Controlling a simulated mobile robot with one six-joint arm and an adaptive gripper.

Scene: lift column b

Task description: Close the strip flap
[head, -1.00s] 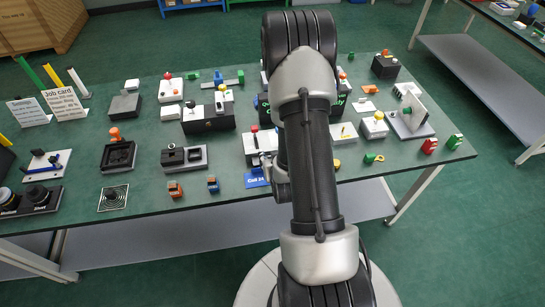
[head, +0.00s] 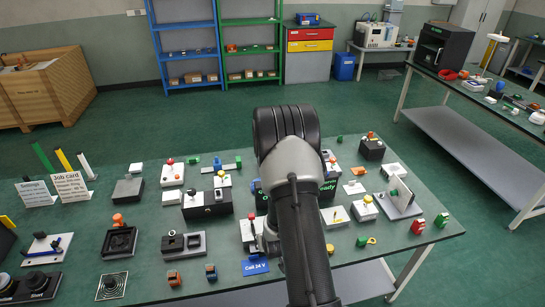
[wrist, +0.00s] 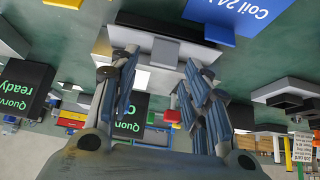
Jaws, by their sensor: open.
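I cannot tell for sure which part is the strip flap. A low white and dark strip-like device (wrist: 135,40) with a grey block (wrist: 152,50) lies just beyond my gripper in the wrist view, beside a blue "Coil 24 V" label (wrist: 235,12). The label also shows on the bench in the head view (head: 255,267), next to a white device (head: 248,230) partly hidden by my arm. My gripper (wrist: 160,70) is open, its fingers spread and empty, pointing at the device; contact is unclear. My arm mostly hides it in the head view.
The green bench (head: 140,240) is crowded. Left of the white device are a black and grey two-part block (head: 184,244) and a long black box (head: 208,204). On the right, a grey base carries a raised panel (head: 402,191). Dark display boxes (wrist: 125,115) stand near my gripper.

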